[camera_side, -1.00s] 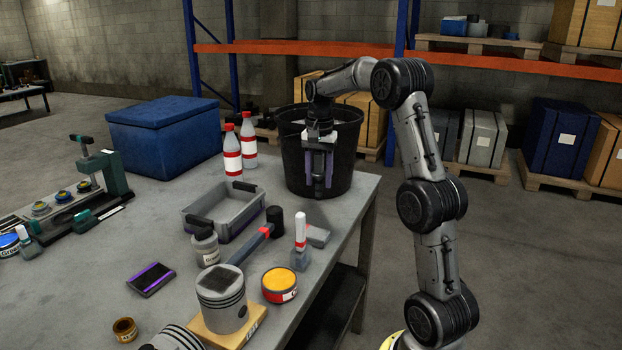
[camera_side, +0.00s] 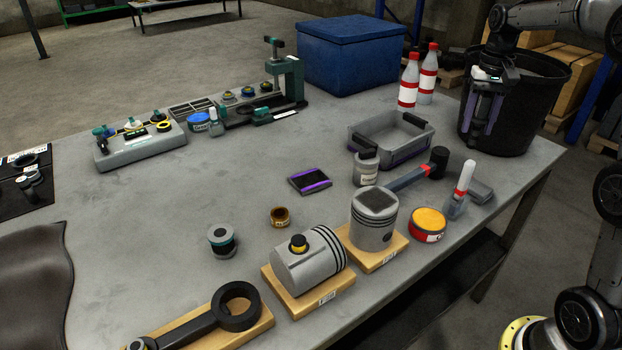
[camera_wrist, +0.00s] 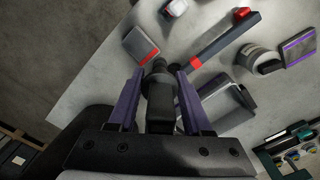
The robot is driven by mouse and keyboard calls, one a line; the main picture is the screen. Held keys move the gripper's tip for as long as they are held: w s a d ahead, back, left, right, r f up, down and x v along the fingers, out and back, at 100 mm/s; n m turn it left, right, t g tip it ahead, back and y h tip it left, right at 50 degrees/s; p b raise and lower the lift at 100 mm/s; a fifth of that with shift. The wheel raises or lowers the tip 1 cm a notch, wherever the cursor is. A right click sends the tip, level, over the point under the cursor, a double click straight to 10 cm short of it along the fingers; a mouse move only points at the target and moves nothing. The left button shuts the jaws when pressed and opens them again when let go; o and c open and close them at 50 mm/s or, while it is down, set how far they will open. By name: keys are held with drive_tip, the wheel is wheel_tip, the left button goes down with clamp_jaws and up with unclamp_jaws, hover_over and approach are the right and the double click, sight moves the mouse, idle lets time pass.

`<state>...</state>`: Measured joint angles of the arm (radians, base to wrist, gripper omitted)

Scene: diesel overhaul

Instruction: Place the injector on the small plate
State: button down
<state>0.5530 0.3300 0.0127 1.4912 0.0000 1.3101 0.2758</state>
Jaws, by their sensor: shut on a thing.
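My gripper (camera_side: 481,118) hangs pointing down in front of the black bin at the table's far right corner. Its purple-edged fingers are shut on a dark, slim part, the injector, which also shows between the fingers in the wrist view (camera_wrist: 158,92). The injector points down and is clear of the tabletop as far as I can tell; its lower end is partly hidden by the fingers. A small flat dark plate with purple edges (camera_side: 310,181) lies on the table left of the grey tray, well away from my gripper. It shows at the upper right of the wrist view (camera_wrist: 299,46).
Two bottles (camera_side: 409,82) stand behind. Pistons on wooden boards (camera_side: 307,265) line the front edge.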

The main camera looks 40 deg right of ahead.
drive_tip(key=w+a+n, duration=0.5)
drive_tip(key=a, duration=0.7)
drive_tip(key=w+a+n, duration=0.4)
drive_tip(key=a+n, duration=0.1)
drive_tip(key=a, duration=0.7)
hover_over(326, 181)
wheel_tip(326, 181, down, 10)
drive_tip(key=r, duration=0.1)
drive_tip(key=shift+w+f, duration=0.1)
drive_tip(key=shift+f, duration=1.65)
drive_tip(key=shift+f, duration=0.15)
drive_tip(key=shift+c, duration=1.7)
unclamp_jaws()
drive_tip(key=shift+f, duration=0.1)
